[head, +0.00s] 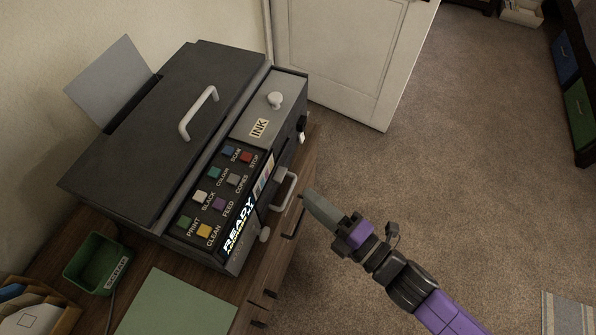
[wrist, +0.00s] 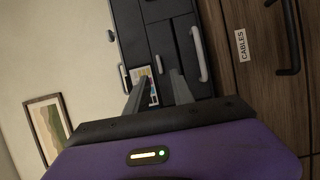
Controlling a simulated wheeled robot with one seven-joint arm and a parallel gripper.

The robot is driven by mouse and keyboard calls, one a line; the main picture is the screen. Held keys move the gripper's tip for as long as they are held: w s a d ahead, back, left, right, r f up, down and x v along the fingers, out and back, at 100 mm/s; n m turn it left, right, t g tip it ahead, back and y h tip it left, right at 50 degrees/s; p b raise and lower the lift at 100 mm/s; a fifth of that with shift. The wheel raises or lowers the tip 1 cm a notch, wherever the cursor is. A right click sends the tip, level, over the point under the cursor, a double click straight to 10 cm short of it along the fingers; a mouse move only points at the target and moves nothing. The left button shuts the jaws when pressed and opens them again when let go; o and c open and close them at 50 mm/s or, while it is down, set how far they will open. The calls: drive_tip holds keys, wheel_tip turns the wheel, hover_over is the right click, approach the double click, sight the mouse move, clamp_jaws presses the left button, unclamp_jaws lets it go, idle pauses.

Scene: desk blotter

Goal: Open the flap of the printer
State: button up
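The dark printer (head: 150,130) stands on a wooden cabinet at the left in the head view. Its big lid is down and has a pale bar handle (head: 198,112). A grey INK cover (head: 262,110) with a round knob (head: 274,100) lies closed beside it. The printer's front has another pale handle (head: 284,190) and small knobs. My gripper (head: 308,198) is just right of that front handle, apparently apart from it. In the wrist view my gripper (wrist: 157,82) has its fingers apart, with nothing held. The printer's dark front (wrist: 158,22) lies ahead of them.
A green SCRAP bin (head: 97,262), a green mat (head: 175,305) and envelopes (head: 30,308) lie on the cabinet top. Drawer handles (head: 293,222) stick out below the printer. A white door (head: 350,55) stands behind.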

sight(279, 177)
drive_tip(key=shift+p+x, duration=0.3)
drive_tip(key=shift+x, duration=3.55)
clamp_jaws()
